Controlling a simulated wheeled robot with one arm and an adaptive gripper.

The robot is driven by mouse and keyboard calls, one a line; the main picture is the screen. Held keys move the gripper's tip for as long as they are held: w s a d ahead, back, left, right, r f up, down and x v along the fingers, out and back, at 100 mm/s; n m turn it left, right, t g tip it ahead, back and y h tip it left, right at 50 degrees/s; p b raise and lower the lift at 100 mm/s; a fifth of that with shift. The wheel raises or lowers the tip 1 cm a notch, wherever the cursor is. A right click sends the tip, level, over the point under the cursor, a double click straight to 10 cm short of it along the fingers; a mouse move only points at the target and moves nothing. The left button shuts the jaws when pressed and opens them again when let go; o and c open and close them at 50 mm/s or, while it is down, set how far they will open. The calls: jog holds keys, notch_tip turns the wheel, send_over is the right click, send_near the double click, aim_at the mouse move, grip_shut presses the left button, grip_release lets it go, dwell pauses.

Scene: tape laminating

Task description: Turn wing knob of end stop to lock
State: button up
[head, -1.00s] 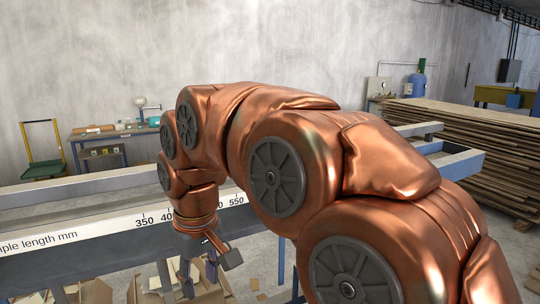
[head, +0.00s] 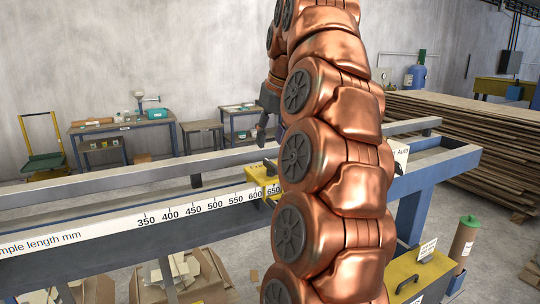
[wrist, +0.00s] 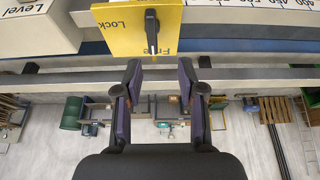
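The end stop (head: 258,182) is a yellow block on the rail beside the 650 mark in the head view; my arm partly covers it. In the wrist view its yellow plate (wrist: 117,43) carries the words Lock and Free. Its black wing knob (wrist: 151,31) stands lengthwise up and down the picture, with its lower end over the Free label and Lock to its left. The knob also shows in the head view (head: 270,166). My gripper (wrist: 158,68) is open and empty, with its fingers just below the knob in the wrist view and apart from it.
A long rail with a length scale (head: 200,207) runs past the end stop. A white box marked Level (wrist: 40,30) is at upper left in the wrist view. A parallel grey rail (head: 100,185) lies behind. Workbenches (head: 122,130) stand farther back.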

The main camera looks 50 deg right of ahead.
aim_at(269, 160)
jog(key=shift+s+d+r, duration=0.15)
jog(key=shift+d+r, duration=0.05)
jog(key=shift+d, duration=0.35)
jog(key=b+x, duration=0.4)
jog(key=x, duration=0.1)
jog(key=shift+f+b, duration=0.3)
jog(key=shift+f, duration=0.05)
jog(key=shift+x, duration=1)
jog(key=shift+c, duration=0.4)
grip_shut()
jog(key=shift+d, duration=0.15)
